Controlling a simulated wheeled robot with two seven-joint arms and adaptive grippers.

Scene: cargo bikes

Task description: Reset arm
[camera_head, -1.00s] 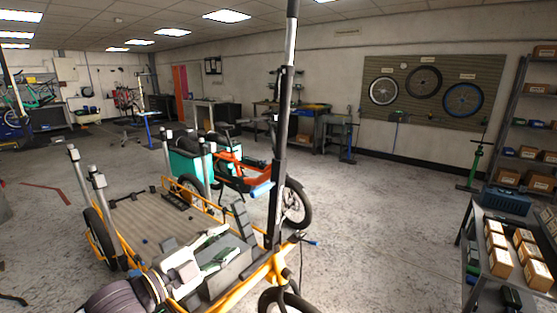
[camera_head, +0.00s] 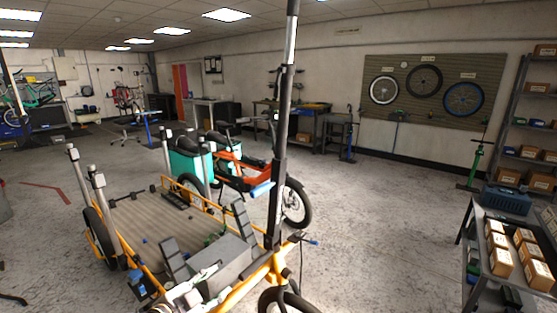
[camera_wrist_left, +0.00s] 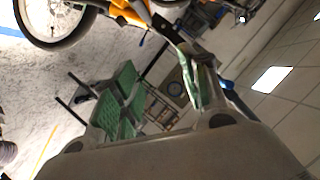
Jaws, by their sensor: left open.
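My left gripper (camera_head: 203,284) shows at the bottom edge of the head view, in front of the yellow cargo bike (camera_head: 262,272) and near its grey box (camera_head: 218,262). Much of my left arm is cut off by the frame's lower edge. In the left wrist view the two fingers with green pads (camera_wrist_left: 158,95) stand apart, with nothing held between them. My right gripper is in neither view.
The bike's flat cargo deck (camera_head: 150,225) has upright posts around it. An orange bike (camera_head: 235,170) stands behind. A table with cardboard boxes (camera_head: 500,262) is at the right. Open floor (camera_head: 375,230) lies between.

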